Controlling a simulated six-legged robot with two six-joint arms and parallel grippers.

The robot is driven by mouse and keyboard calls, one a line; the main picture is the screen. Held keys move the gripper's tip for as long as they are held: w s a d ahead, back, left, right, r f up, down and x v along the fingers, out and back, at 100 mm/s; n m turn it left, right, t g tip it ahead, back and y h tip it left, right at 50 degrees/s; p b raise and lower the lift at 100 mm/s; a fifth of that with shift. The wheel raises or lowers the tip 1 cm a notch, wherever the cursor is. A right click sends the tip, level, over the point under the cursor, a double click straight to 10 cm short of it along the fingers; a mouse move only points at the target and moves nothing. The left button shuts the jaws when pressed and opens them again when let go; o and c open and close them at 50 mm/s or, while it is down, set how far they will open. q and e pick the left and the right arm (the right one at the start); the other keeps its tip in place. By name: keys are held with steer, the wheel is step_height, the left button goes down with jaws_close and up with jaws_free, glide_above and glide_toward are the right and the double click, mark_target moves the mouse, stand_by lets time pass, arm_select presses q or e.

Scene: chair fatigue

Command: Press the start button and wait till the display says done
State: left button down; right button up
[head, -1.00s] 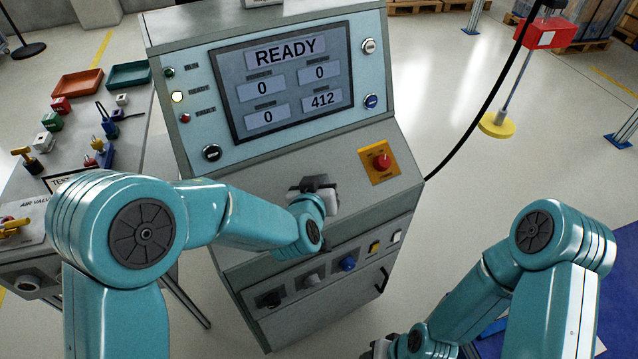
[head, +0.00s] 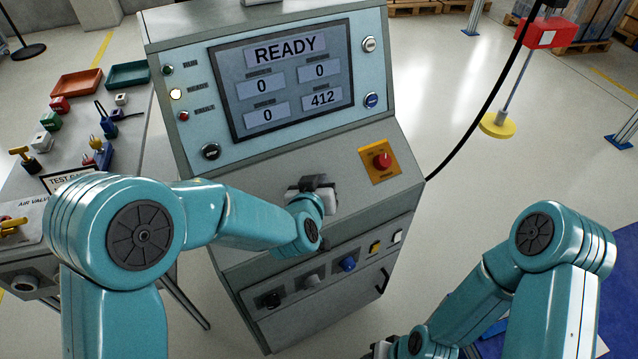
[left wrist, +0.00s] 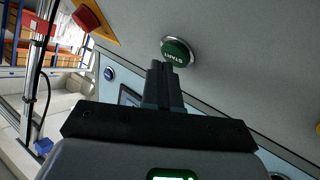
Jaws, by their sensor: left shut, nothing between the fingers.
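The console display (head: 281,80) reads READY, with 0, 0, 0 and 412 in its boxes. The green START button (left wrist: 178,51) shows on the grey panel in the left wrist view; in the head view my left gripper hides it. My left gripper (head: 318,184) is shut and empty over the sloped panel. Its fingertips (left wrist: 161,66) are right by the button's lower edge in the left wrist view; whether they touch it I cannot tell. My right gripper is mostly cut off at the bottom of the head view, its jaws unclear.
A red emergency button on a yellow plate (head: 380,161) sits right of my left gripper; it also shows in the left wrist view (left wrist: 88,17). Several small knobs and buttons line the lower front. A side table (head: 75,150) with trays and small parts stands left.

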arm_select(q)
steer(key=shift+w+a+f+b, duration=0.1)
steer(key=shift+w+f+b, duration=0.05)
steer(key=shift+f+b, duration=0.25)
stand_by(0.3)
steer(key=shift+r, duration=0.2)
steer(key=shift+s+d+r+p, duration=0.25)
steer(key=shift+s+r+p, duration=0.15)
steer(key=shift+r+p, duration=0.1)
steer(key=s+r+p, duration=0.1)
steer(key=r, duration=0.1)
steer(key=s+d+r+p, duration=0.1)
steer(key=r+p, duration=0.1)
steer(key=shift+s+d+r, duration=0.1)
steer(key=shift+s+d, duration=0.05)
steer(key=shift+s, duration=0.05)
stand_by(0.4)
steer(key=shift+w, duration=0.1)
stand_by(0.6)
